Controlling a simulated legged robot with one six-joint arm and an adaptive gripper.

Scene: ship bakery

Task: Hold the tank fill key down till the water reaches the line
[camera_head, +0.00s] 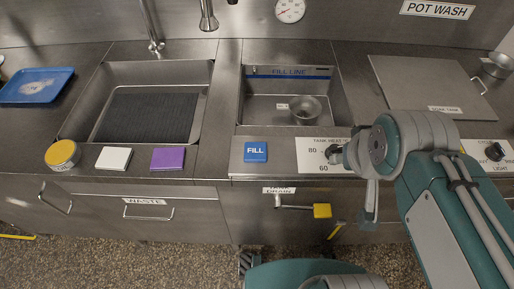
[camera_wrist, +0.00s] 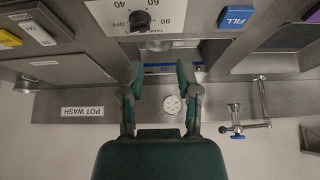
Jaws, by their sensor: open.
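The blue FILL key (camera_head: 255,151) sits on the counter's front strip, below and left of the tank, with nothing touching it. It also shows at the upper right of the wrist view (camera_wrist: 236,16). The steel tank (camera_head: 262,105) has a blue FILL LINE band (camera_head: 290,72) high on its back wall. A round metal fitting (camera_head: 305,110) shows inside. I cannot make out a water surface. My gripper (camera_wrist: 160,72) is open and empty in the wrist view, its fingers apart from the key. In the head view my arm stands right of the key, and my fingers are hard to make out.
The tank heat dial panel (camera_head: 312,153) lies right of the key, partly behind my wrist. A yellow-handled drain lever (camera_head: 322,211) juts out below the counter. A purple block (camera_head: 167,159), a white block (camera_head: 113,158) and a yellow-topped round item (camera_head: 62,154) sit left of the key.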

